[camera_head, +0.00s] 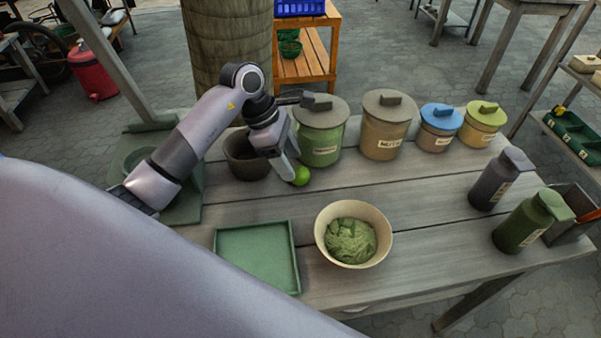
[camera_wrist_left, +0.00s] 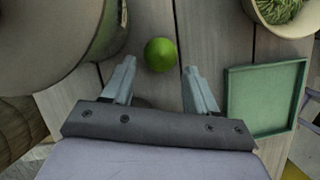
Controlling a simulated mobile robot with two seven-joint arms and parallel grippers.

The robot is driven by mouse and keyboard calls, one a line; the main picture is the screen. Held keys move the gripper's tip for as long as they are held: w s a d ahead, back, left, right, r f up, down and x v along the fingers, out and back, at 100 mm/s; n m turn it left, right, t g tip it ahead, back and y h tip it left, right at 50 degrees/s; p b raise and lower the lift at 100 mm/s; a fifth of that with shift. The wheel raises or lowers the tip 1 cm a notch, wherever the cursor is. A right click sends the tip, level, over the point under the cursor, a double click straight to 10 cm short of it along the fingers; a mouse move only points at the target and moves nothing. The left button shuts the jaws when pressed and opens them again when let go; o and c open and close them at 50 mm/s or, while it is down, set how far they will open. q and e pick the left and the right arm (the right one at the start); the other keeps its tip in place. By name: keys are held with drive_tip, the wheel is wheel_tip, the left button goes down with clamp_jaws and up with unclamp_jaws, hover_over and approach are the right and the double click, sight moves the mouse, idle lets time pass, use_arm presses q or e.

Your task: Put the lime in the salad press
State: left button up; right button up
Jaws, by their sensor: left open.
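The lime (camera_head: 301,176) is a small bright green ball on the grey wooden table, in front of the green canister. In the left wrist view the lime (camera_wrist_left: 160,54) lies just beyond the fingertips, roughly centred between them. My left gripper (camera_head: 289,168) is open and empty, with its fingers pointing down close beside the lime; the open fingers also show in the left wrist view (camera_wrist_left: 160,78). A dark brown round pot (camera_head: 243,160) stands just left of the gripper, partly covered by it; I cannot tell whether it is the salad press. My right gripper is not in view.
A cream bowl of mashed greens (camera_head: 322,248) and a green tray (camera_head: 257,257) are at the front. The green canister (camera_head: 322,135) and several lidded canisters line the back. Two bottles, one grey (camera_head: 492,185) and one green (camera_head: 525,226), stand right.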

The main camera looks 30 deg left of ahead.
sight(295, 169)
use_arm(q)
drive_tip(key=shift+x, duration=1.8)
drive_tip(key=c, duration=0.9)
drive_tip(key=shift+r, duration=0.15)
wheel_tip(295, 169, up, 20)
drive_tip(key=shift+f, duration=0.1)
